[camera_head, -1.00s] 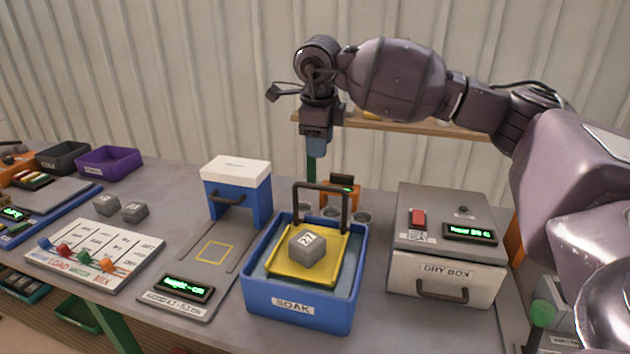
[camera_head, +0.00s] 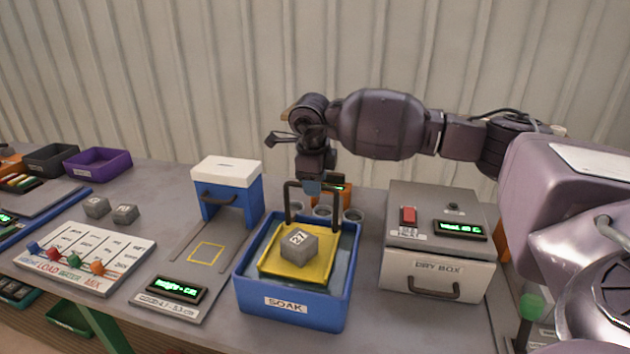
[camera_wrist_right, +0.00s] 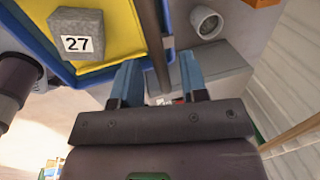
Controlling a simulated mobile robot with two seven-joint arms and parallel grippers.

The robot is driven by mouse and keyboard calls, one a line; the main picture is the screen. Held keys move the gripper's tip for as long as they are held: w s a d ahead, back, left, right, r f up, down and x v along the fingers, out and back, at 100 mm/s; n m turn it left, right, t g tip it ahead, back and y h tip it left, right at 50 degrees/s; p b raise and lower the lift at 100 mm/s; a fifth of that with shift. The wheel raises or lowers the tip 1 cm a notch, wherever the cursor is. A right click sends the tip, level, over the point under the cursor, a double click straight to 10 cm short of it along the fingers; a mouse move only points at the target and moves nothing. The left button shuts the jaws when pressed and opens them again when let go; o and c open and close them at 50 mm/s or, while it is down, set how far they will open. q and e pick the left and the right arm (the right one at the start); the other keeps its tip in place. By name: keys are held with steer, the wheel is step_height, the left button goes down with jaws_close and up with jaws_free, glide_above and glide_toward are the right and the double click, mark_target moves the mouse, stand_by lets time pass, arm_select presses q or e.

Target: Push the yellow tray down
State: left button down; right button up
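The yellow tray (camera_head: 322,265) sits inside the blue SOAK bin (camera_head: 287,306), with a grey block (camera_head: 299,249) marked 27 on it. A dark arched handle (camera_head: 288,203) rises at the tray's back. My right gripper (camera_head: 312,186) points down right at the handle's top bar. In the right wrist view my right gripper (camera_wrist_right: 160,75) has its two blue fingers apart, and the dark handle bar (camera_wrist_right: 155,40) shows between them. I cannot tell whether the fingers touch the bar. The yellow tray (camera_wrist_right: 120,22) shows at upper left there. My left gripper is not in view.
The DRY BOX (camera_head: 436,276) stands close to the right of the bin. A blue press-like stand with a white top (camera_head: 228,168) is to the left. Several small grey cups (camera_head: 354,215) stand behind the bin. Two grey blocks (camera_head: 125,214) lie further left.

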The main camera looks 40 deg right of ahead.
jaws_close()
stand_by(0.3)
steer(key=shift+f, duration=0.15)
steer(key=b, duration=0.4)
glide_above(315, 230)
step_height(315, 230, down, 8)
steer(key=shift+d+r, duration=0.1)
steer(key=shift+r+p, duration=0.15)
steer(key=shift+p, duration=0.15)
jaws_free()
steer(key=shift+r, duration=0.1)
